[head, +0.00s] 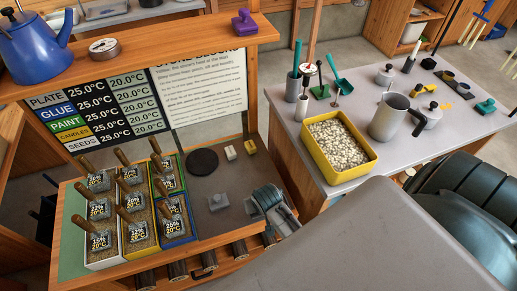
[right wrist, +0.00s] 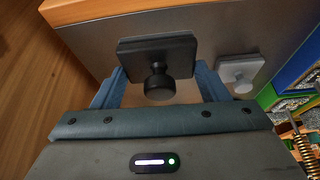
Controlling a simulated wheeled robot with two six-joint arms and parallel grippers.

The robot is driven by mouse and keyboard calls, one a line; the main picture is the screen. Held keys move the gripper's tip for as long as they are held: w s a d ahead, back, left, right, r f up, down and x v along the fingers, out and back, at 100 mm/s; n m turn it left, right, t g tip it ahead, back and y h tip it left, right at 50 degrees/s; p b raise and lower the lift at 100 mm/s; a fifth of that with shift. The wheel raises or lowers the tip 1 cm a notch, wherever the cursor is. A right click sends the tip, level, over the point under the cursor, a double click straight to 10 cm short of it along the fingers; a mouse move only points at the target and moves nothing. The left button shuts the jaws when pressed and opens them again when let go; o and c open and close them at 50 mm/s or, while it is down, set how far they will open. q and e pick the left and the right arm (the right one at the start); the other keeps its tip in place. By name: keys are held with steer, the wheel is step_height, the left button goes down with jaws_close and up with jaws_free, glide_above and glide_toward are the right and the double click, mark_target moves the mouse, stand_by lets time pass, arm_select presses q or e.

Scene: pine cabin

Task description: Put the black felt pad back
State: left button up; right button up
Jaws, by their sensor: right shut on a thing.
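My right gripper (head: 262,202) is at the right front edge of the counter (head: 212,183) in the head view. In the right wrist view its blue fingers (right wrist: 160,88) are shut on a black square pad with a round knob (right wrist: 157,62), the likely black felt pad. The pad is mostly hidden in the head view. A grey block with a knob (head: 219,202) sits just left of the gripper; it also shows in the right wrist view (right wrist: 240,70). A flat black disc (head: 202,162) lies farther back on the counter. My left gripper is not in view.
Sample boxes (head: 105,247) with several tagged wooden handles fill the counter's left side. A white block (head: 230,153) and a yellow block (head: 250,147) stand at the back; a purple one (head: 243,22) is on the shelf above. A yellow tray (head: 368,165) stands on the right table.

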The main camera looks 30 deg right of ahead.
steer(key=w+d, duration=0.1)
steer(key=w, duration=0.1)
steer(key=w+d+p, duration=0.1)
steer(key=w+d, duration=0.2)
steer(key=w+d+f, duration=0.1)
steer(key=w, duration=0.1)
steer(key=shift+w+d, duration=0.1)
steer(key=shift+w, duration=0.1)
steer(key=shift+w+d+p, duration=0.15)
steer(key=shift+w+p, duration=0.05)
steer(key=shift+p, duration=0.15)
steer(key=shift+w+d, duration=0.25)
step_height(320, 180, down, 3)
steer(key=shift+r+p, duration=0.2)
steer(key=shift+p, duration=0.25)
steer(key=shift+f, duration=0.35)
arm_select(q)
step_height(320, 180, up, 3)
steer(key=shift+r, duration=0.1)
arm_select(e)
steer(key=shift+a+f, duration=0.1)
